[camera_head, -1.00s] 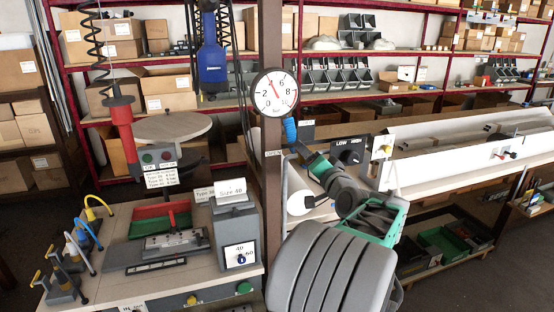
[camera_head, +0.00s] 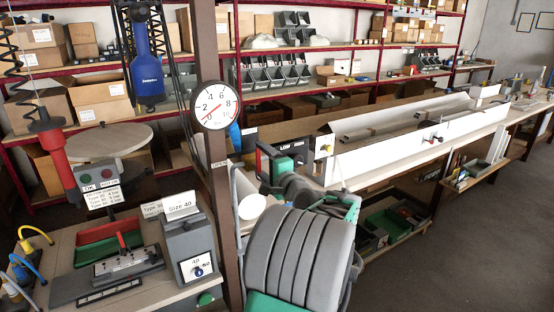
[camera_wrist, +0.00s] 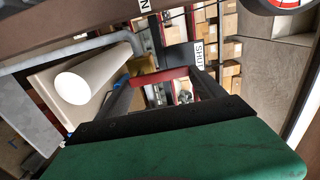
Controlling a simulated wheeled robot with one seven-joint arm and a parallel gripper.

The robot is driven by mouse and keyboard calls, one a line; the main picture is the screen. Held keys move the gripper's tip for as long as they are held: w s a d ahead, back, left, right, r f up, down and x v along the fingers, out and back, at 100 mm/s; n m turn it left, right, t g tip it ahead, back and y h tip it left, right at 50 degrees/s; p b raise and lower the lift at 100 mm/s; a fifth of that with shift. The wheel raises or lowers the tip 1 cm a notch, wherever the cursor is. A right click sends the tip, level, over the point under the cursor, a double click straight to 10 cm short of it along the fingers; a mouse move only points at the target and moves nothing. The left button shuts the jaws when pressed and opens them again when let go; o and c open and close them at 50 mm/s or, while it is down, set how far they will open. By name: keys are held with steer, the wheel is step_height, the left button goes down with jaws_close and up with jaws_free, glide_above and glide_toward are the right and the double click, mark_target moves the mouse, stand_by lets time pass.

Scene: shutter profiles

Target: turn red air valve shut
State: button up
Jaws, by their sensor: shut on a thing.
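The red valve lever (camera_wrist: 165,76) lies between the two dark fingers of my gripper (camera_wrist: 163,84) in the wrist view, and the gripper is shut on it. The brass valve body (camera_wrist: 141,65) shows just behind the lever. A dark tag reading SHUT (camera_wrist: 199,55) is next to the right finger. In the head view my gripper (camera_head: 270,165) is beside the brown post (camera_head: 213,170), with my own wrist hiding much of the valve area. An OPEN label (camera_head: 217,164) is on the post. The round gauge (camera_head: 217,106) has its red needle low, below the 2.
A pale cylinder (camera_wrist: 80,86) and a grey pipe run close to the fingers. A workbench (camera_head: 130,295) with a Size 40 box (camera_head: 190,245) stands left of the post. A blue tool (camera_head: 147,70) hangs above. The right floor is clear.

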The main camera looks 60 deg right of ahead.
stand_by(0.5)
steer(key=o, duration=2.1)
steer(key=shift+c, duration=0.2)
steer(key=b+v, duration=0.2)
steer(key=v, duration=0.5)
steer(key=shift+s+a, duration=0.2)
steer(key=shift+s, duration=0.15)
